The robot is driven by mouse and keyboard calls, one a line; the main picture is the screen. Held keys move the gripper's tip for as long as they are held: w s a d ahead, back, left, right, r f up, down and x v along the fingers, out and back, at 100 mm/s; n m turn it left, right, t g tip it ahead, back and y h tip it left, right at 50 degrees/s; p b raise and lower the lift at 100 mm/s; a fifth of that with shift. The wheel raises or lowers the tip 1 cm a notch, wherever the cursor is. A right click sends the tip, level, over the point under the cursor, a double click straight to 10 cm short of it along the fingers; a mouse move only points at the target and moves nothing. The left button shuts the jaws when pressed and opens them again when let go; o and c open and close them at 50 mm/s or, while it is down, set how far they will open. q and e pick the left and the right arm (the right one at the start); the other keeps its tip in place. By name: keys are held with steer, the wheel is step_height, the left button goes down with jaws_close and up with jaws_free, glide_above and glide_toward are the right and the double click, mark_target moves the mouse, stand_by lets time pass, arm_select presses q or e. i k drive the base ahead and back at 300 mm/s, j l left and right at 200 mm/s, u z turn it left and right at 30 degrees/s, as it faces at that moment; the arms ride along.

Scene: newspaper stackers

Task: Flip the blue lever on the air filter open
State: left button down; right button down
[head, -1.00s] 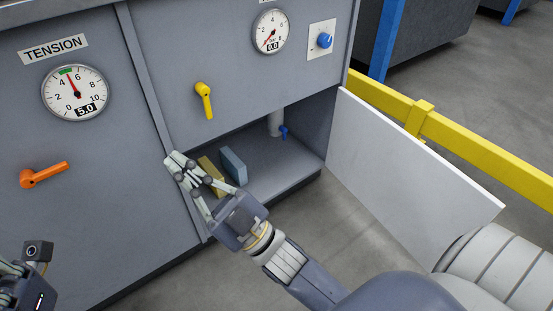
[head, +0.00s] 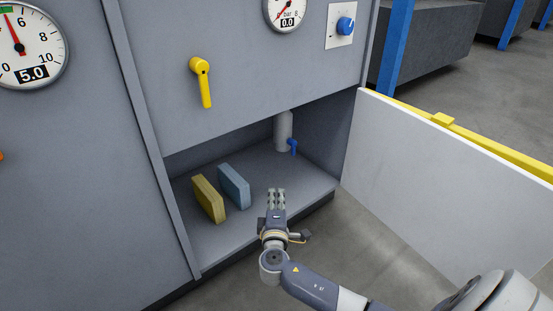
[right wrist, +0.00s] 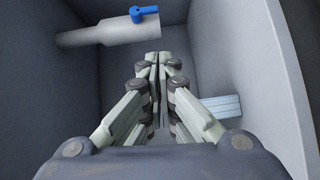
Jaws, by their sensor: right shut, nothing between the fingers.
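The air filter (head: 283,132) is a light grey cylinder inside the open cabinet compartment, near its back right. Its small blue lever (head: 293,146) hangs down on its right side in the head view. In the right wrist view the filter (right wrist: 110,33) lies across the upper left, with the blue lever (right wrist: 144,13) at its end. My right gripper (head: 277,192) is shut and empty at the compartment's front opening, below and in front of the lever, apart from it. It also shows in the right wrist view (right wrist: 160,60). My left gripper is out of view.
A yellow block (head: 208,199) and a blue-grey block (head: 234,187) stand on the compartment floor (head: 300,184), left of my right gripper. The white door (head: 430,180) stands open on the right. A yellow handle (head: 203,82) and a blue knob (head: 346,26) are on the panel above.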

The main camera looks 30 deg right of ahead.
mark_target(290, 142)
steer(key=i+l, duration=0.1)
steer(key=i, duration=0.2)
steer(key=i+l, duration=0.2)
steer(key=l, duration=0.2)
steer(key=i+l, duration=0.2)
steer(key=l, duration=0.15)
